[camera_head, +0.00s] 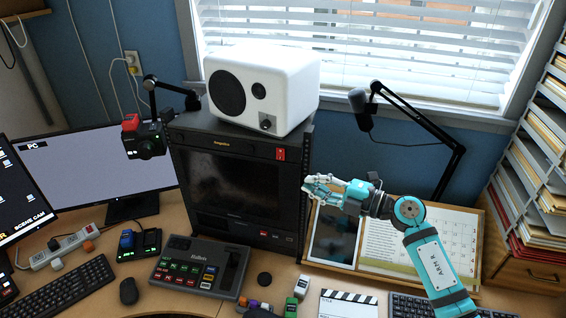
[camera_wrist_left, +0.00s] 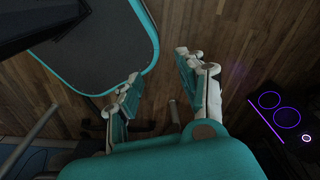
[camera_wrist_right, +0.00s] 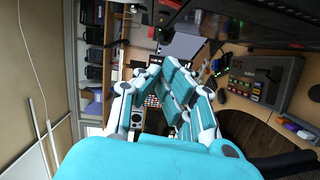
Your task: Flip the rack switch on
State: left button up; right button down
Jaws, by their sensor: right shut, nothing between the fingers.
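The dark equipment rack (camera_head: 222,180) stands on the desk. A small red switch (camera_head: 280,154) sits at the upper right of its front; whether it is up or down is too small to tell. My right gripper (camera_head: 306,186) comes in from the right with its tips beside the rack's right front edge, lower than the switch and apart from it in the picture. In the right wrist view its fingers (camera_wrist_right: 168,72) are closed together with nothing between them. My left gripper (camera_wrist_left: 155,76) shows only in its wrist view, open and empty above the wooden floor.
A white speaker (camera_head: 262,86) stands on the rack. A camera on an arm (camera_head: 146,140) hangs left of it. A microphone arm (camera_head: 428,124) rises behind my right arm. A control panel (camera_head: 200,268), keyboards and a clapperboard (camera_head: 348,304) lie on the desk.

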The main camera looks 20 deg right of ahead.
aim_at(280, 154)
jog(key=w+a+b, duration=0.1)
jog(key=w+b, duration=0.1)
jog(key=w, duration=0.1)
jog(key=w+a+b, duration=0.1)
jog(key=w+b, duration=0.1)
jog(key=w, duration=0.2)
jog(key=w+a+f+b, duration=0.1)
jog(key=w+a+b, duration=0.1)
jog(key=w, duration=0.2)
jog(key=shift+w+f, duration=0.1)
pick_arm(q)
notch_tip(280, 154, down, 6)
jog(key=shift+w+d, duration=0.15)
jog(key=shift+w, duration=0.2)
pick_arm(e)
jog(key=shift+a, duration=0.1)
pick_arm(q)
jog(key=shift+f, duration=0.1)
